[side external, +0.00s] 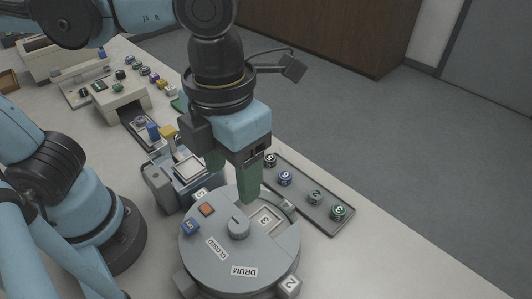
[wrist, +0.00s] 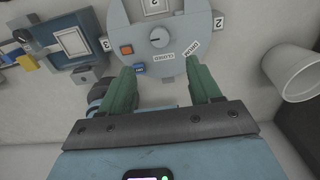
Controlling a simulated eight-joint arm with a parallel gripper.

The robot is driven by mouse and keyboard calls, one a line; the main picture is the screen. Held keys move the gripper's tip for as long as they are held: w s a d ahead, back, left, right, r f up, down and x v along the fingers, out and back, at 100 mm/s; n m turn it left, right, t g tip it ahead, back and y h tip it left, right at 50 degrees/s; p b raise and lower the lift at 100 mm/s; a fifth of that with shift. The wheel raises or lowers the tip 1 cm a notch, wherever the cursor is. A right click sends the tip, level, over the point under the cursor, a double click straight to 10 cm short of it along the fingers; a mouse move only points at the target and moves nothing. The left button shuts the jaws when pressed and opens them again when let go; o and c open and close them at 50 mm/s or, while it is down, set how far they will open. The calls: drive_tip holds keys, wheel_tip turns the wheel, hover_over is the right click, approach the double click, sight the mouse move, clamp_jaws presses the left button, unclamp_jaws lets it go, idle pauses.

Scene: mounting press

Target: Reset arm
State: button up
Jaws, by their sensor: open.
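My gripper (side external: 233,180) hangs over the far side of the round grey drum (side external: 207,262) in the side external view, with its green fingers pointing down. In the wrist view my gripper (wrist: 165,92) has its two green fingers well apart with nothing between them. The drum (wrist: 185,68) lies beyond the fingertips there. It carries a knob (side external: 238,228), an orange button (side external: 207,210), a blue piece (side external: 191,226) and labels reading CLOSED and DRUM. A window in its top shows the number 3.
A dark tray (side external: 325,222) with several numbered round pieces lies right of the drum. A blue-grey device (side external: 175,182) with a square pad stands behind left. More machines (side external: 115,95) line the table further back. A white cup (wrist: 293,73) shows at the wrist view's right.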

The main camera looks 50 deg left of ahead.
drive_tip(key=shift+r, duration=0.1)
idle(0.3)
drive_tip(key=w+a+f+m+t, duration=0.1)
drive_tip(key=a+m, duration=0.5)
drive_tip(key=m, duration=0.6)
drive_tip(key=w+a+f+m+t, duration=0.2)
drive_tip(key=w+a+m, duration=0.4)
drive_tip(key=m, duration=0.6)
drive_tip(key=w+a+f+m+t, duration=0.2)
drive_tip(key=a+m, duration=0.4)
drive_tip(key=m, duration=0.6)
drive_tip(key=shift+w+a+t, duration=0.25)
drive_tip(key=shift+w+t, duration=0.5)
drive_tip(key=shift+t, duration=0.35)
